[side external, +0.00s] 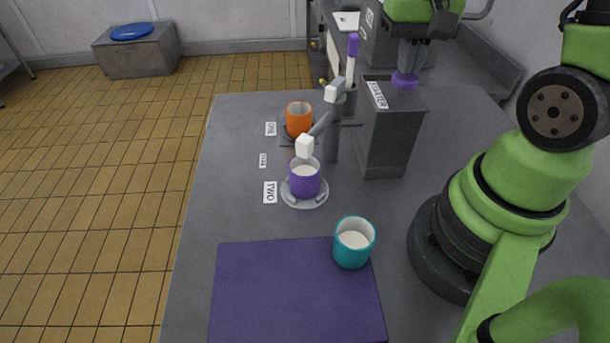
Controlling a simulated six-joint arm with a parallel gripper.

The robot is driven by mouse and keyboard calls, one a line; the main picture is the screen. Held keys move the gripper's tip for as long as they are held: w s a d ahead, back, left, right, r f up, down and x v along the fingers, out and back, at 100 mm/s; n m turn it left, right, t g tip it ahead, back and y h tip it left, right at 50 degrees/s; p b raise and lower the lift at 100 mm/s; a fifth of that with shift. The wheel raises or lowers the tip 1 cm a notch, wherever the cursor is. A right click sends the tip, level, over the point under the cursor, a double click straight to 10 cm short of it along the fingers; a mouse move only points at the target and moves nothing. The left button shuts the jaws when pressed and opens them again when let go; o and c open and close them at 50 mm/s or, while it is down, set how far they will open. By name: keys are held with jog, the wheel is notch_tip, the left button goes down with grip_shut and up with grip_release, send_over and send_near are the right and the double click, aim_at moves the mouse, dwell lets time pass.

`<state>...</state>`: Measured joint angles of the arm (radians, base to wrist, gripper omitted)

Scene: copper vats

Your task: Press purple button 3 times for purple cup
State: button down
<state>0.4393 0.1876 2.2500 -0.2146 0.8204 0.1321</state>
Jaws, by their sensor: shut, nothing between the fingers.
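The purple button (404,80) is a low purple dome on top of a grey box (385,130) that carries a label. My gripper (407,68) is shut with nothing in it and points down right over the button. Its fingertips are at or just above the button; I cannot tell whether they touch it. The purple cup (304,180) stands upright on a round light-grey stand (305,203) beside the label "TWO". A white-ended spout (305,147) hangs over it. The cup has pale contents or a pale inside.
An orange cup (298,118) stands behind by the label "ONE". A teal cup (352,254) stands at the corner of a purple mat (290,300). A purple-topped tap handle (352,46) rises beside the grey box. The counter's left side is clear.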

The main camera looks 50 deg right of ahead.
jog(key=shift+f, duration=1.15)
jog(key=shift+r, duration=2)
jog(key=shift+f, duration=0.1)
jog(key=shift+f, duration=1.9)
jog(key=shift+r, duration=2)
